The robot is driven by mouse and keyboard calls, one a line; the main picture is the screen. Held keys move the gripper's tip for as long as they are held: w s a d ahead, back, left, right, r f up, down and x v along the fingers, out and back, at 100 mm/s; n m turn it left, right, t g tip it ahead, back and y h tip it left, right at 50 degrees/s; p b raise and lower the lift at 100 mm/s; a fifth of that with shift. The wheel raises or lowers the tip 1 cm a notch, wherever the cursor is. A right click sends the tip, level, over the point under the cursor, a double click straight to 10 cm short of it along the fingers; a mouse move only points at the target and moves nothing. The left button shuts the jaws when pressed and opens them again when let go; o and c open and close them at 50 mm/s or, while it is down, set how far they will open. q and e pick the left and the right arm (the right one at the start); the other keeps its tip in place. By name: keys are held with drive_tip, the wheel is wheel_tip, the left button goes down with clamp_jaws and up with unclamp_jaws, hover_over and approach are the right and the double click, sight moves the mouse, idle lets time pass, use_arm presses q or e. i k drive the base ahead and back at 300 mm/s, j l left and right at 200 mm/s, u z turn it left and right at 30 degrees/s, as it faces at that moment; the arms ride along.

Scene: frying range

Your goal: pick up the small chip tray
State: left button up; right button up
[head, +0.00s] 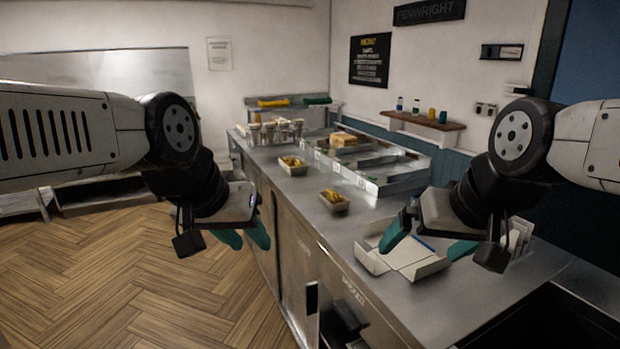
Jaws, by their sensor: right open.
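Two light trays of yellow chips stand on the steel counter. The nearer chip tray (334,207) is close to the counter's left edge. The farther chip tray (293,171) is further back and looks similar; I cannot tell for sure which is the small one. My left gripper (246,242) is open and empty, left of the counter, over the floor side. My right gripper (428,244) is open and empty above an open white carton (375,262), to the right of and nearer than both trays.
The steel counter (310,222) runs away from me. Steel bins (375,180) line its right side, with a tan block (343,140) there. Several cups (270,133) stand at the far end. White packets (517,235) stand at the right. Counter surface around the nearer tray is clear.

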sight(332, 199)
drive_tip(key=i+j+z, duration=0.1)
drive_tip(key=i+j, duration=0.75)
drive_tip(key=i, duration=0.05)
